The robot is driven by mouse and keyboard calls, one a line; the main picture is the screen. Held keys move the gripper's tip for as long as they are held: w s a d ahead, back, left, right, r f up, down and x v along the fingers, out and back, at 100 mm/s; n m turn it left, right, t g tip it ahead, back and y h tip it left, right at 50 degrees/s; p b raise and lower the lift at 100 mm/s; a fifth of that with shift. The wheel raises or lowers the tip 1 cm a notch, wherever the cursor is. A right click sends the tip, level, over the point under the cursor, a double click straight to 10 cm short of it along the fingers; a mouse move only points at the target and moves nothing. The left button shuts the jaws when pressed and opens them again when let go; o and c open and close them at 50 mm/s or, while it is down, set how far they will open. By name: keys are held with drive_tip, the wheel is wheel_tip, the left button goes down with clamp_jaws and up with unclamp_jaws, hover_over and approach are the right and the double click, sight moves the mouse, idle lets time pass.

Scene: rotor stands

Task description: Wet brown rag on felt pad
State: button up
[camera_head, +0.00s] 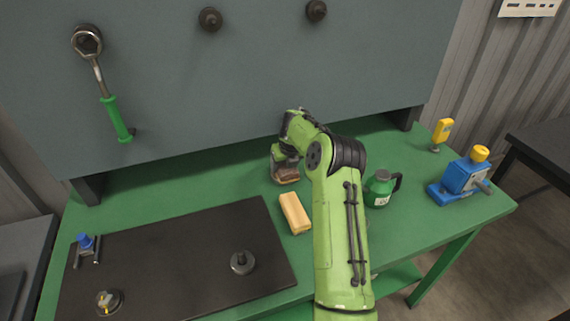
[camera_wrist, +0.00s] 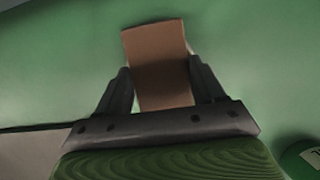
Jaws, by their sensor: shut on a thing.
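My gripper (camera_wrist: 162,82) is shut on a brown, block-shaped thing, likely the brown rag (camera_wrist: 156,45), with a finger on each side of it. In the head view my gripper (camera_head: 285,160) is at the back middle of the green bench, and the brown rag (camera_head: 287,176) shows just below it. I cannot tell whether the rag touches the bench or whether it is wet. A tan block (camera_head: 295,212) lies on the bench in front of the rag, apart from it. I cannot tell whether any visible thing is the felt pad. My arm hides part of the bench.
A dark mat (camera_head: 180,250) bears several small metal parts at left. A green can (camera_head: 381,188) stands right of my arm. A blue device (camera_head: 463,176) and a yellow tool (camera_head: 441,133) are at the right. A ratchet (camera_head: 104,85) hangs on the grey back panel. The back left is clear.

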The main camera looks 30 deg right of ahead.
sight(285, 165)
drive_tip(key=shift+f, duration=0.1)
idle(0.3)
drive_tip(key=shift+r+p, duration=2.35)
drive_tip(key=shift+r, duration=1.3)
drive_tip(key=shift+f, duration=0.15)
